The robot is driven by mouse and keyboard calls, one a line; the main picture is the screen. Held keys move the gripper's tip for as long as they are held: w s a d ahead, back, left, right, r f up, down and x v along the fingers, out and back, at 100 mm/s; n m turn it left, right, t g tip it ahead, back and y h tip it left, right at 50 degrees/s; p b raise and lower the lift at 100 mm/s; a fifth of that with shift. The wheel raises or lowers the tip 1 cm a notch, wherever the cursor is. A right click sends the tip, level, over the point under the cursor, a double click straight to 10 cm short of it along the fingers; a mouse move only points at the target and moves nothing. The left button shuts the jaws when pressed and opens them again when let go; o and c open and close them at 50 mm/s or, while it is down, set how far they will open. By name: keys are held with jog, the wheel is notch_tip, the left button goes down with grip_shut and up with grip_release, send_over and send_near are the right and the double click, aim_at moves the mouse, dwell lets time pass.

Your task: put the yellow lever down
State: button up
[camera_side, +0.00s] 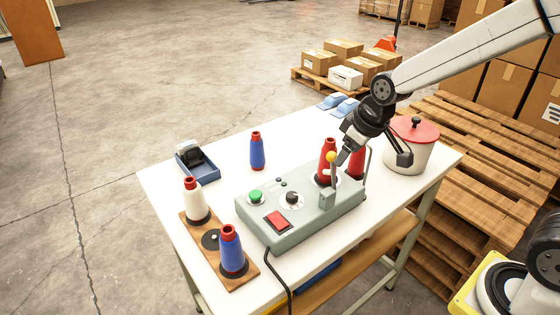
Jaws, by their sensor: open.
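The yellow lever is a yellow ball knob (331,157) on a thin dark stalk, standing up from the right part of the grey-green control box (256,222). A small upright grey block (327,198) is at the stalk's foot. My gripper (372,165) is open, with its fingers spread around the right side of the box. The left finger is close to the lever just below the knob; I cannot tell whether it touches. A red cone (327,150) stands behind the knob. Another red cone (357,163) is partly hidden by my gripper.
A white pot with a red lid (415,130) stands right of my gripper. A blue spool (257,152), a blue tray (197,162) and a wooden board (240,276) with white and blue spools are on the left.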

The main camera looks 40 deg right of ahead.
aim_at(331, 173)
jog(key=shift+w+a+r+n, duration=0.1)
jog(key=shift+w+r+n, duration=0.2)
jog(key=shift+w+r, duration=0.6)
jog(key=shift+w+f, duration=0.1)
jog(key=shift+f, duration=0.1)
jog(key=shift+x, duration=3.75)
jog(key=shift+w, duration=0.1)
grip_shut()
